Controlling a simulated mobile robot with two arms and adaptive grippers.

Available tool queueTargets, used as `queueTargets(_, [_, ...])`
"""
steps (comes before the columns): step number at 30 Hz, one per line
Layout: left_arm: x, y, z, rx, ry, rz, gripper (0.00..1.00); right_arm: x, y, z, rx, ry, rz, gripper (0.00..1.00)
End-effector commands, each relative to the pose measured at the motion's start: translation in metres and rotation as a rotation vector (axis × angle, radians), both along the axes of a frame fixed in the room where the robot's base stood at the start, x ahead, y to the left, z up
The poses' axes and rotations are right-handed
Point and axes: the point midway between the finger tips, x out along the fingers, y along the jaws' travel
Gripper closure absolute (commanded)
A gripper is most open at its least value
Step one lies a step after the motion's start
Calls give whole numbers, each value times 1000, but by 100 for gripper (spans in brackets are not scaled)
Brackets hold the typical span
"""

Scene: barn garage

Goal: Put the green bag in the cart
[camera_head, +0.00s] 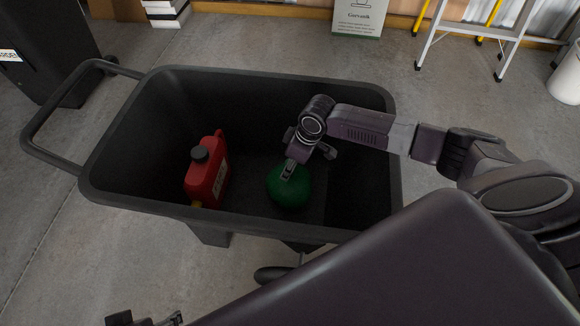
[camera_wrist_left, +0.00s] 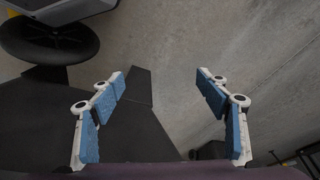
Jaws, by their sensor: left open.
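The dark cart (camera_head: 118,140) stands in the middle of the head view. The round green bag (camera_head: 288,192) is inside it, apparently on its floor, right of a red canister. My right gripper (camera_head: 306,163) is above the bag inside the cart. Its fingers look spread, one in front of the bag's top; I cannot tell if it touches. My left gripper (camera_head: 148,321) shows only at the bottom edge of the head view, outside the cart. In the left wrist view, its blue-padded fingers (camera_wrist_left: 168,112) are apart with nothing between them.
The red canister (camera_head: 206,172) stands inside the cart on the left. A stepladder (camera_head: 470,35) and a white bucket (camera_head: 566,75) stand at the back right. A dark bin (camera_head: 45,45) is at the back left. Concrete floor behind the cart is clear.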

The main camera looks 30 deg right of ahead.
Motion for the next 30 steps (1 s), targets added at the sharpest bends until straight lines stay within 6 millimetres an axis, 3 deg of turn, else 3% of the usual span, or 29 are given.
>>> queueTargets(7, [1,0,17,0,-1,0,31,-9,-9,46,-2,-1,0,66])
queueTargets(9, [3,-1,9,1,8,-1,31,-12,-11,63,-2,-3,1,66])
queueTargets(18, [13,-3,-39,1,33,-4,31,-22,-18,102,-1,-1,1,66])
queueTargets(24, [14,-3,-54,1,39,-6,31,-25,-19,114,-1,1,0,66])
queueTargets(30, [15,-4,-57,1,38,-6,31,-25,-20,115,-1,1,0,66])
